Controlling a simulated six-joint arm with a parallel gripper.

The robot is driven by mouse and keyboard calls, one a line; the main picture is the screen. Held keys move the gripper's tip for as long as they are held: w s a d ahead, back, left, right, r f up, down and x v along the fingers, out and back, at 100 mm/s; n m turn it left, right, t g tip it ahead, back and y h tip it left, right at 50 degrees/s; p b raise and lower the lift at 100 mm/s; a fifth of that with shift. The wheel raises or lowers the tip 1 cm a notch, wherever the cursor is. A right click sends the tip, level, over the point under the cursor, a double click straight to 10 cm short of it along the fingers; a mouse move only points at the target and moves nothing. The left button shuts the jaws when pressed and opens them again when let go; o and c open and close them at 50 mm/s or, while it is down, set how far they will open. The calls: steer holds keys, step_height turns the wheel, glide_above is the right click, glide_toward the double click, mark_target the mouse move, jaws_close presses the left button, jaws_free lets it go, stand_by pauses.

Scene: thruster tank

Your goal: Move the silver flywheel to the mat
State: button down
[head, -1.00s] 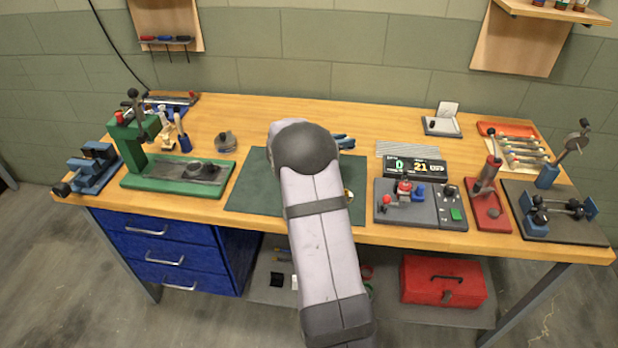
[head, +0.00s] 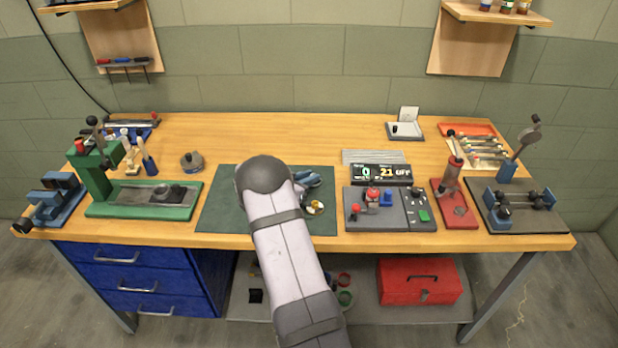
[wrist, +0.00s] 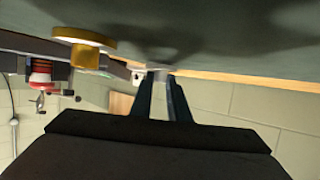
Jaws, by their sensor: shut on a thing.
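The green mat (head: 217,208) lies at the front middle of the bench. In the wrist view my gripper (wrist: 160,80) is shut on a small pale grey part (wrist: 156,73), seemingly the silver flywheel, close to the mat surface (wrist: 230,45). Most of that part is hidden or too small to make out, and I cannot tell if it touches the mat. A gold flywheel (wrist: 85,42) stands beside it on the mat; it also shows right of my arm in the head view (head: 315,207).
A green press (head: 145,205) and a grey round part (head: 192,162) are to the left. The bench's back middle is clear.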

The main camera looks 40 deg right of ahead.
steer(key=shift+f, duration=0.3)
steer(key=c, duration=1.7)
jaws_free()
steer(key=shift+a+r, duration=0.1)
steer(key=shift+r, duration=0.1)
steer(key=b+v, duration=0.1)
steer(key=v, duration=1.1)
steer(key=shift+f+b, duration=0.1)
steer(key=shift+b, duration=0.3)
